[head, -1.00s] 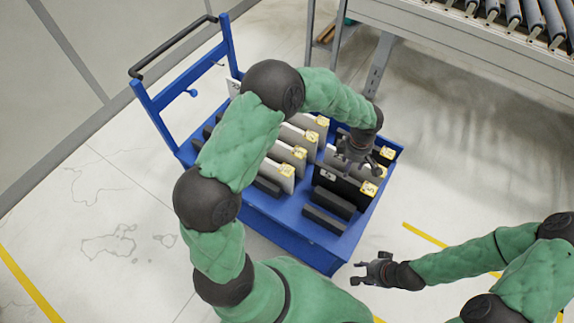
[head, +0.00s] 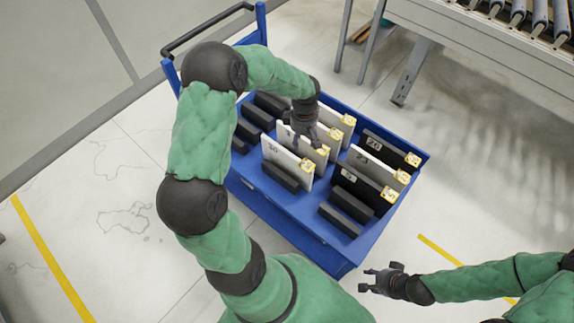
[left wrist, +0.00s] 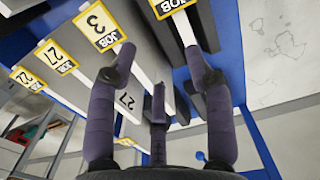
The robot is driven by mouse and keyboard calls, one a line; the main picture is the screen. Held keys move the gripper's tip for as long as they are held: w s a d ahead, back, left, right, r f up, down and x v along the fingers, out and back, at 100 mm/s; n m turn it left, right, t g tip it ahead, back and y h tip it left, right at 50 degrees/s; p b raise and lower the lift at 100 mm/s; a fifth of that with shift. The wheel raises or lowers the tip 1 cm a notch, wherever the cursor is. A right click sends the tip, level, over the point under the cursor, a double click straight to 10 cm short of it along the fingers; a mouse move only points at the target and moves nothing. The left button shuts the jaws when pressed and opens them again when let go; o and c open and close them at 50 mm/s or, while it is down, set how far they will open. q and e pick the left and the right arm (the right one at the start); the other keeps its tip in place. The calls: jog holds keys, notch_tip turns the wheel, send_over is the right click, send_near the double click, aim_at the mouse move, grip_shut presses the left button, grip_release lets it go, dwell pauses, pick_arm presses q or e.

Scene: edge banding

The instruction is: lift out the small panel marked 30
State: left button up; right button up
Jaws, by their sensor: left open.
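In the head view the small white panel marked 30 (head: 287,161) stands upright at the front of the cart's left row. A yellow label sits on its right end. My left gripper (head: 306,146) is open just behind it, over the white panel marked 3 (head: 289,136), and hides part of that panel. In the left wrist view the fingers (left wrist: 158,60) are spread and empty. A white panel edge labelled JOB (left wrist: 183,27) lies by the right finger; its number is cut off. The panel labelled 3 (left wrist: 97,27) lies by the left finger. My right gripper (head: 370,281) is open and empty, right of the cart.
The blue cart (head: 345,256) has dark slotted blocks (head: 340,220) between panels. Its right row holds a black panel marked 20 (head: 388,148), a white panel (head: 376,166) and another black panel (head: 360,188). A roller conveyor (head: 480,45) stands at back right.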

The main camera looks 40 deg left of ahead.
pick_arm(q)
send_over(287, 151)
jog(key=shift+w+f, duration=0.1)
jog(key=shift+f, duration=0.05)
notch_tip(287, 151, down, 6)
jog(key=shift+r+b, duration=0.25)
jog(key=shift+b, duration=0.9)
notch_tip(287, 151, down, 5)
jog(key=b, duration=0.2)
jog(key=shift+d+b, duration=0.15)
jog(key=shift+b, duration=0.2)
grip_shut()
